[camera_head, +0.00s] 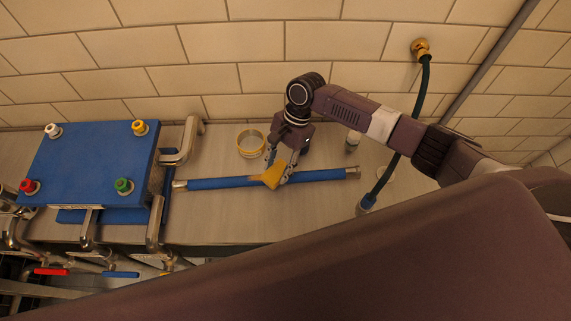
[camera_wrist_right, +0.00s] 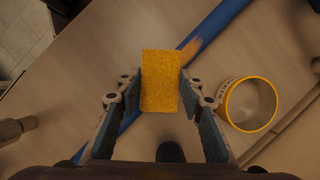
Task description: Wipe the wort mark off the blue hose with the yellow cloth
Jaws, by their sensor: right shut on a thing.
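The blue hose (camera_head: 222,183) lies across the steel counter with metal fittings at both ends. My right gripper (camera_head: 280,174) is above its middle, shut on the yellow cloth (camera_head: 271,177). In the right wrist view the cloth (camera_wrist_right: 161,80) is held between the two fingers (camera_wrist_right: 160,85). It overlaps the hose (camera_wrist_right: 222,27) in that view; whether it touches the hose I cannot tell. A brownish wort mark (camera_wrist_right: 192,49) shows on the hose just beside the cloth. My left gripper is not in view.
A yellow-rimmed round container (camera_head: 250,144) stands behind the hose. A blue panel (camera_head: 92,165) with coloured knobs and steel pipes is at the left. A dark hose (camera_head: 421,95) hangs from a brass wall fitting at the right. The counter (camera_head: 215,220) is bare in front.

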